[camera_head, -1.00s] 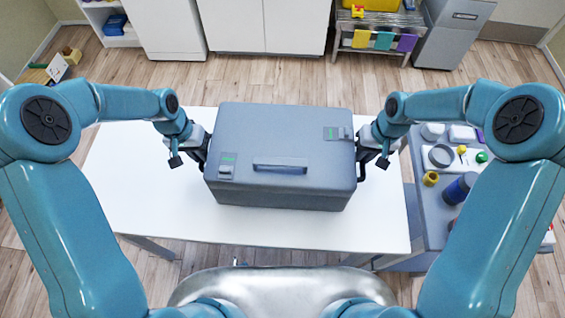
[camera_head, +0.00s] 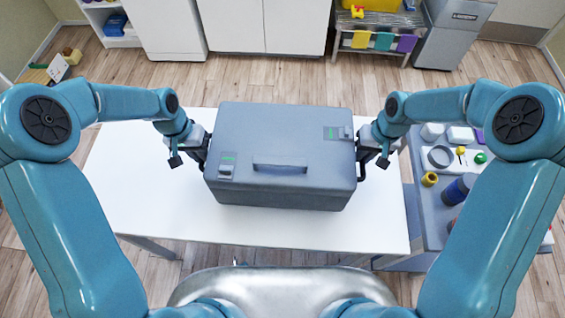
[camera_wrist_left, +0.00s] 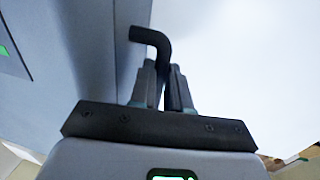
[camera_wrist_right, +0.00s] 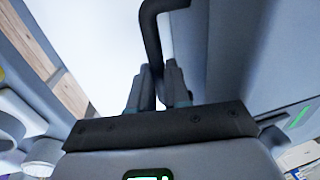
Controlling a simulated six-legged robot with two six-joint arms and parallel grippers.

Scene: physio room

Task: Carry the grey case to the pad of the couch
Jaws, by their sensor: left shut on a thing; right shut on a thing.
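The grey case (camera_head: 280,140) is a large closed box with a top handle and two latches, at the middle of the white table (camera_head: 130,190). From above I cannot tell whether it rests on the table or hangs just over it. My left gripper (camera_head: 203,150) is shut on the case's dark side handle, which shows in the left wrist view (camera_wrist_left: 155,40). My right gripper (camera_head: 362,158) is shut on the opposite side handle, which shows in the right wrist view (camera_wrist_right: 152,35). The couch pad is not recognisable in these views.
A grey trolley (camera_head: 425,205) with jars, a blue cylinder (camera_head: 458,188) and a yellow ring (camera_head: 430,179) stands close at the table's right. White cabinets (camera_head: 265,25) and a rack with coloured cloths (camera_head: 380,40) stand at the back. Wood floor lies open between.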

